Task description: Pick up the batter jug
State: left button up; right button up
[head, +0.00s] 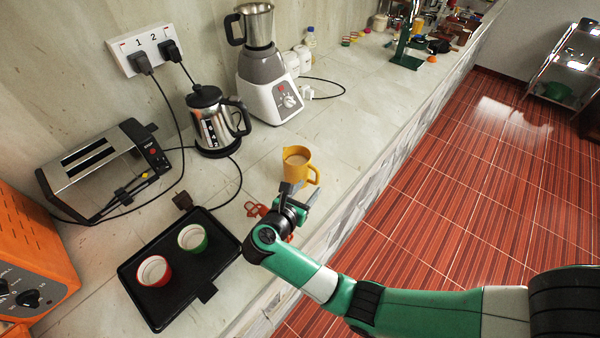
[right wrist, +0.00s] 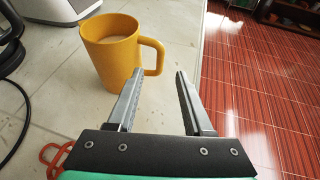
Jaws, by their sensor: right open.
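The batter jug is a yellow-orange jug (head: 297,163) with a side handle and pale batter inside. It stands upright on the counter near the front edge. In the right wrist view the jug (right wrist: 112,55) is just ahead and to the left, with its handle on the right side. My right gripper (head: 297,187) is open and empty, close in front of the jug. In the right wrist view my right gripper (right wrist: 158,75) has its left fingertip near the jug's lower side and handle; I cannot tell if they touch. My left gripper is not in view.
A black tray (head: 215,255) with a red cup (head: 154,271) and a green cup (head: 192,238) lies at the left. Behind are a toaster (head: 100,165), a kettle (head: 215,122) and a mixer (head: 268,85). A red flat object (head: 256,209) lies beside my arm. The counter right of the jug is clear.

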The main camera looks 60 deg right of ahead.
aim_at(317, 179)
jog(key=b+x, duration=0.1)
jog(key=x, duration=0.5)
jog(key=shift+d+f, duration=0.2)
jog(key=shift+f, duration=0.05)
jog(key=shift+c, duration=0.2)
grip_shut()
jog(key=shift+r, duration=0.1)
dwell(0.9)
